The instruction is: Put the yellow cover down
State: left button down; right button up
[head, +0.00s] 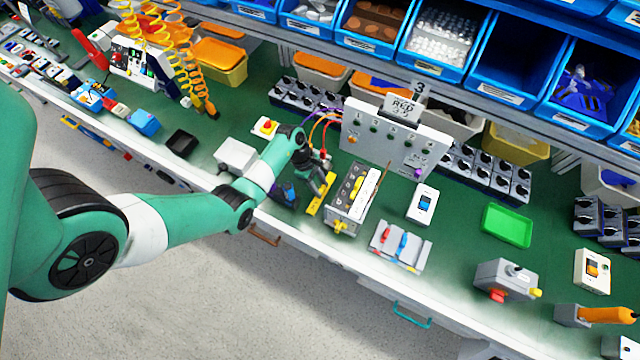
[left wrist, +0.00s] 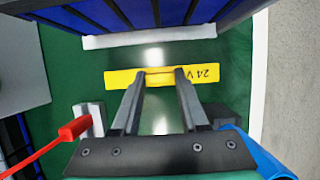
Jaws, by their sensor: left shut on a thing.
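The yellow cover (head: 314,208) is a narrow strip at the bench's front, just left of the open grey box (head: 352,192). In the left wrist view the cover (left wrist: 122,78) lies crosswise and carries upside-down "24 V" lettering. My left gripper (head: 322,192) is shut on the raised middle part of the cover, and its two fingers (left wrist: 163,73) stand on either side of that part. The cover is over the green bench top. I cannot tell whether it touches the bench or hangs slightly above it. My right gripper is not in view.
A grey panel with knobs and cables (head: 390,140) stands behind the box. A white meter (head: 422,203) and a grey holder with red and blue tools (head: 398,246) are to the right. A green tray (head: 507,225) lies farther right. The bench's front edge is close.

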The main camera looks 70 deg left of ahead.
pick_arm(q)
jog(key=shift+c, duration=2.1)
grip_release()
jog(key=shift+f, duration=0.15)
jog(key=shift+r, duration=0.3)
jog(key=p+v, duration=0.4)
jog(key=v, duration=0.7)
jog(key=shift+s+a+r, duration=0.2)
jog(key=shift+r, duration=0.1)
